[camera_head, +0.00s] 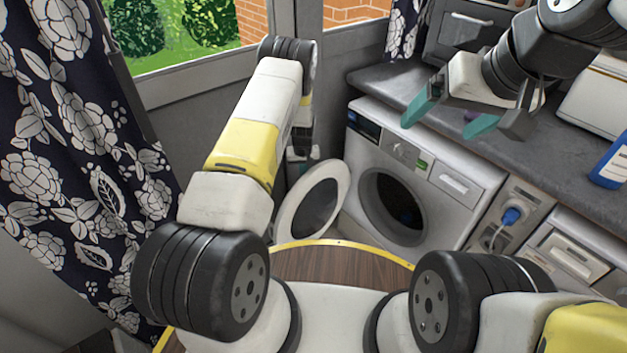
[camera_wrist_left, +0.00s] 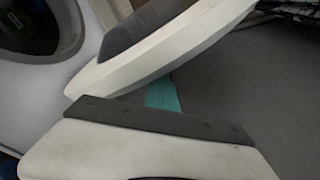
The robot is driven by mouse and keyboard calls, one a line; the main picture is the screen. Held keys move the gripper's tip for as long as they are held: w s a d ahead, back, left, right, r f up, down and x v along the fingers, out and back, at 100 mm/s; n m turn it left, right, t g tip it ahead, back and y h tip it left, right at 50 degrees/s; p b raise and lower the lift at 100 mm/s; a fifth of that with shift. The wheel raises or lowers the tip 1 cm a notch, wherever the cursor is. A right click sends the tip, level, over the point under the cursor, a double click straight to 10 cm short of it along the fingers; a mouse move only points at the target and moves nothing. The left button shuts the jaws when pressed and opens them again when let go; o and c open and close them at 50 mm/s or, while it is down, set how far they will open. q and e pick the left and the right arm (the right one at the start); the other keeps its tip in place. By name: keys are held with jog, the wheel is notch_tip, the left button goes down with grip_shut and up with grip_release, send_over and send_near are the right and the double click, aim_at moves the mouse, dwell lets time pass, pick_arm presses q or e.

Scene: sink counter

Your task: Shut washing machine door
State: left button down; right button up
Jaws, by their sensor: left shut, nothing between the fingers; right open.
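The white washing machine (camera_head: 433,190) stands under the counter, its round drum opening (camera_head: 398,206) dark and uncovered. Its round door (camera_head: 292,222), a white ring with dark glass, stands wide open to the left. In the left wrist view the door (camera_wrist_left: 190,45) slants across the top, with the machine (camera_wrist_left: 50,105) at left. My left gripper shows there as a teal fingertip (camera_wrist_left: 161,94), shut and empty, close to the door's rim; contact cannot be told. My right gripper (camera_head: 451,116) is open and empty above the counter.
The grey counter (camera_head: 390,83) runs over the machine, with a blue bottle (camera_head: 611,163) at right. A socket panel with a blue plug (camera_head: 511,216) is right of the machine. A patterned curtain (camera_head: 75,150) and window are at left.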

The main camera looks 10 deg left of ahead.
pick_arm(q)
jog(key=shift+s+d, duration=0.8)
jog(key=shift+s, duration=0.1)
jog(key=shift+s+d, duration=0.7)
jog(key=shift+d, duration=0.35)
jog(key=shift+s+d, duration=0.7)
jog(key=shift+d, duration=0.35)
jog(key=shift+s+d, duration=0.35)
jog(key=shift+d, duration=0.45)
jog(key=shift+s+d, duration=0.3)
jog(key=shift+d, duration=0.45)
jog(key=shift+s+d, duration=0.35)
jog(key=shift+d, duration=0.45)
jog(key=shift+s+d, duration=0.25)
jog(key=shift+d, duration=1)
jog(key=shift+s+d, duration=0.25)
jog(key=shift+d, duration=1)
